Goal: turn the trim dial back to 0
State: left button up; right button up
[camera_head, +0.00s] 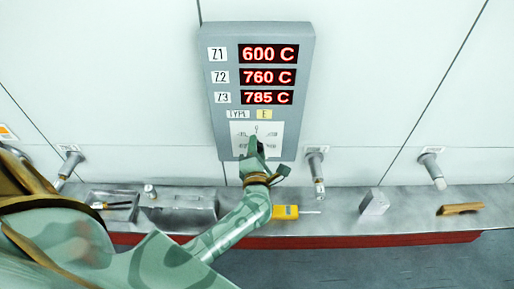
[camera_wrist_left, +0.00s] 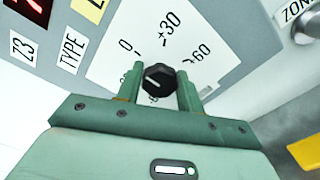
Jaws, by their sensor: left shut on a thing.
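The trim dial is a small black knob (camera_wrist_left: 159,78) on a white scale plate (camera_head: 270,130) at the bottom of the grey control panel. My left gripper (camera_head: 254,145) is at the plate and covers most of the dial in the head view. In the left wrist view my left gripper's fingers (camera_wrist_left: 159,88) stand on either side of the knob, shut on it. The scale shows 0 at upper left, +30 at top and +60 at right; marks below are partly hidden. A short white line shows on the knob's left part. My right gripper is not in view.
The grey panel (camera_head: 218,120) reads Z1 600 C, Z2 760 C and Z3 785 C, with TYPE E below. A metal ledge (camera_head: 340,205) below holds a yellow meter (camera_head: 285,212), a grey block (camera_head: 374,203) and a brown piece (camera_head: 460,209). Pipe-like fittings (camera_head: 432,168) jut from the wall.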

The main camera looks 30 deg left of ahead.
pick_arm(q)
jog(key=o, duration=1)
jog(key=shift+s, duration=0.1)
jog(key=b+v, duration=0.3)
jog(key=v, duration=1.3)
jog(key=shift+d+f, duration=0.1)
jog(key=shift+d, duration=0.05)
